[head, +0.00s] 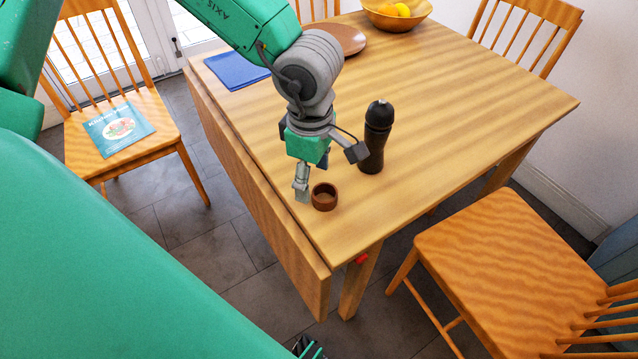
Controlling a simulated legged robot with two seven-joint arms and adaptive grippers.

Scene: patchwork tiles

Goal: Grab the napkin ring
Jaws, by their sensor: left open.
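The napkin ring (324,203) is a small brown wooden ring. It sits on the wooden table (440,110) near its front left corner. My left gripper (312,181) points down just behind and to the left of the ring. It is open, with one grey finger close to the ring's left side and the other mostly hidden behind the gripper body. Nothing shows between the fingers. Whether a finger touches the ring I cannot tell.
A blue napkin (237,70), a brown plate (338,40) and a fruit bowl (395,18) are farther back. Chairs surround the table; one holds a book (119,129). The table's right side is clear.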

